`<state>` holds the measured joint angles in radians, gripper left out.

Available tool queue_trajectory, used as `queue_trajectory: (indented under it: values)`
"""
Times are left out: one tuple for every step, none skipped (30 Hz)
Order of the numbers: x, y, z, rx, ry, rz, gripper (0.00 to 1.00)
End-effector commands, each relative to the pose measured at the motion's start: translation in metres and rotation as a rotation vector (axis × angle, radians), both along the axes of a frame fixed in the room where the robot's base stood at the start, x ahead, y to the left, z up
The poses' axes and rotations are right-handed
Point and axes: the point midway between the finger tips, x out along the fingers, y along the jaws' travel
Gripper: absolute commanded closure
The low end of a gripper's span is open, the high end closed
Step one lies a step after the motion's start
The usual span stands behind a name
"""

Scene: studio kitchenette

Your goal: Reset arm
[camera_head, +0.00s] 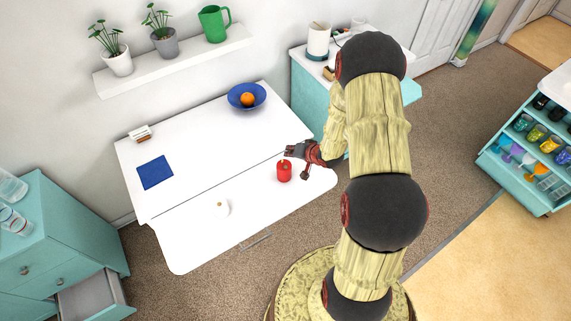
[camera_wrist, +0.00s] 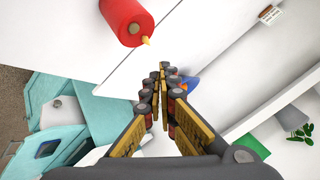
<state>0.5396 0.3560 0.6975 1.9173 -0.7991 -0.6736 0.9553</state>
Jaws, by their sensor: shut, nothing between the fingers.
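My gripper (camera_head: 290,151) is at the right side of the white table (camera_head: 215,165), just above and behind a red cylindrical item (camera_head: 284,171). In the wrist view my gripper (camera_wrist: 160,72) is shut, its fingertips together with nothing between them. The red item (camera_wrist: 126,20) shows there at the top, apart from the fingers, with a small yellowish tip at its end. My arm reaches from the lower right of the head view over to the table.
A blue bowl with an orange fruit (camera_head: 247,99), a blue square (camera_head: 155,173) and a small white round item (camera_head: 222,206) are on the table. A teal cabinet (camera_head: 310,100) stands behind my gripper. A shelf (camera_head: 172,62) with plants hangs above.

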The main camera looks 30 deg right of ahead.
Motion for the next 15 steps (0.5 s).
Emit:
queue_trajectory:
  values:
    - [-0.0004, 0.0002, -0.0009, 0.000, 0.001, 0.001, 1.00]
    - [-0.0004, 0.0002, -0.0014, 0.000, 0.001, 0.001, 1.00]
    - [-0.0004, 0.0002, -0.0016, 0.000, 0.001, 0.001, 1.00]
    - [-0.0004, 0.0002, -0.0016, 0.000, 0.001, 0.001, 1.00]
    - [-0.0004, 0.0002, -0.0016, 0.000, 0.001, 0.001, 1.00]
    - [-0.0004, 0.0002, -0.0016, 0.000, 0.001, 0.001, 1.00]
    - [-0.0004, 0.0002, -0.0016, 0.000, 0.001, 0.001, 1.00]
    - [-0.0004, 0.0002, -0.0016, 0.000, 0.001, 0.001, 1.00]
    - [-0.0004, 0.0002, -0.0016, 0.000, 0.001, 0.001, 1.00]
    - [-0.0004, 0.0002, -0.0016, 0.000, 0.001, 0.001, 1.00]
    - [-0.0003, 0.0002, -0.0016, 0.000, 0.001, 0.001, 1.00]
    - [-0.0003, 0.0002, -0.0016, 0.000, 0.001, 0.001, 1.00]
    - [-0.0003, 0.0002, -0.0015, -0.001, 0.001, 0.002, 1.00]
    - [-0.0004, 0.0002, -0.0015, -0.005, 0.000, 0.006, 1.00]
    - [-0.0011, -0.0001, -0.0022, -0.018, 0.002, 0.017, 1.00]
